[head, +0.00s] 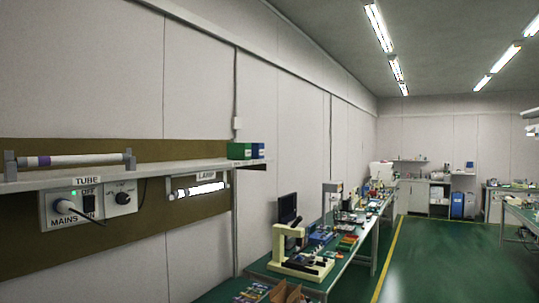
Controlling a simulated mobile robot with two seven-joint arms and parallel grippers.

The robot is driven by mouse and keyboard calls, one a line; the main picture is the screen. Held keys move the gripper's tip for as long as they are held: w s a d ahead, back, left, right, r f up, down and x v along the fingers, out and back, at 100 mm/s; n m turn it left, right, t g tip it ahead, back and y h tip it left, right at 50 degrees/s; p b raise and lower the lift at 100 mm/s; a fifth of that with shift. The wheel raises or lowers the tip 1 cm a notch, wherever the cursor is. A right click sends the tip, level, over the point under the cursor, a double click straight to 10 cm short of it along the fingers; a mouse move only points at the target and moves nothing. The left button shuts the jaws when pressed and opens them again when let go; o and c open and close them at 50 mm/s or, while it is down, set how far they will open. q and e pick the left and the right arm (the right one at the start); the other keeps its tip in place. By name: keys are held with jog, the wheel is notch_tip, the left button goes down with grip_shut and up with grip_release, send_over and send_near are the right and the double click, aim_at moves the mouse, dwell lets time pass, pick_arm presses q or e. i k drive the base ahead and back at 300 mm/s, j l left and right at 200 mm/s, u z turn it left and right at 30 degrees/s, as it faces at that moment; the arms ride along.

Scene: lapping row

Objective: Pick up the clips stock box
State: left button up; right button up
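No label reading clips can be made out, so I cannot tell which thing is the clips stock box. A small green box (239,151) and a small blue box (258,151) stand side by side at the right end of the wall shelf (190,168). Brown cardboard (285,292) shows at the bottom edge, partly cut off; I cannot tell what it holds. Neither of my grippers is in view.
A glass tube in holders (75,160) lies on the shelf above a mains control box (72,205). A lit lamp (200,189) hangs below. A microscope-like instrument (300,265) stands on the long cluttered bench. The green floor (450,260) right of the yellow line is clear.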

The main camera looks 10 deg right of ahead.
aim_at(235, 150)
jog(key=i+l+z, duration=0.35)
jog(key=i, duration=0.25)
jog(key=i+l+z, duration=0.35)
jog(key=i, duration=0.3)
jog(key=i+z, duration=0.35)
jog(key=i, duration=0.3)
jog(key=i+u, duration=0.35)
jog(key=i+l+u, duration=0.5)
jog(key=i+u, duration=0.2)
jog(key=i+l+u, duration=0.15)
jog(key=u, duration=0.25)
jog(key=i+l+u, duration=0.15)
jog(key=u, duration=0.3)
jog(key=i+l+u, duration=0.1)
jog(key=l+u, duration=0.3)
